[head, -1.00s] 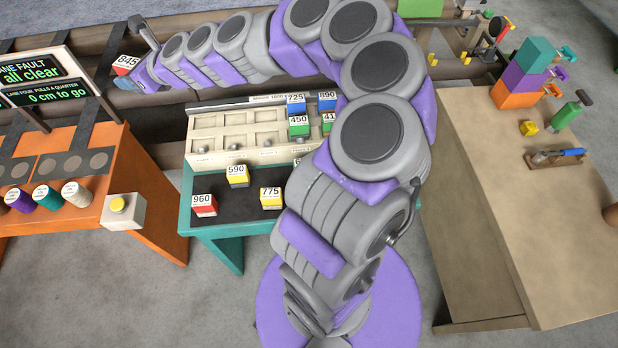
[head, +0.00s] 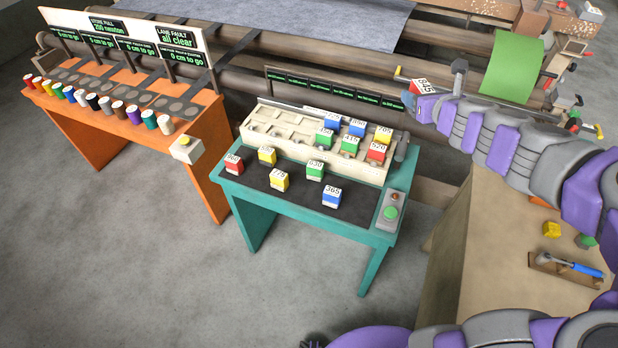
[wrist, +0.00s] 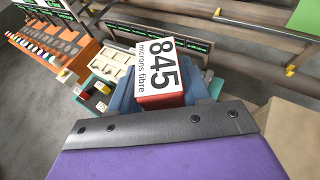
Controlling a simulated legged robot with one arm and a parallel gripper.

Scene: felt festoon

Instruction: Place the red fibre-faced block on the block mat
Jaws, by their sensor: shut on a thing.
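My gripper (head: 440,92) is shut on a red block (head: 423,86) with a white top face marked 845. In the wrist view the same block (wrist: 158,75) reads "845 microns fibre", with its red side towards me. My gripper holds it in the air, behind and to the right of the teal table. The dark block mat (head: 262,178) lies on the front of that table. On the mat stand a red block 960 (head: 233,165), yellow blocks (head: 279,182), a green block (head: 315,171) and a blue block (head: 331,197).
A cream slotted rack (head: 262,138) stands behind the mat, with several blocks at its right. An orange bench (head: 115,130) is on the left, a tan bench (head: 500,262) on the right.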

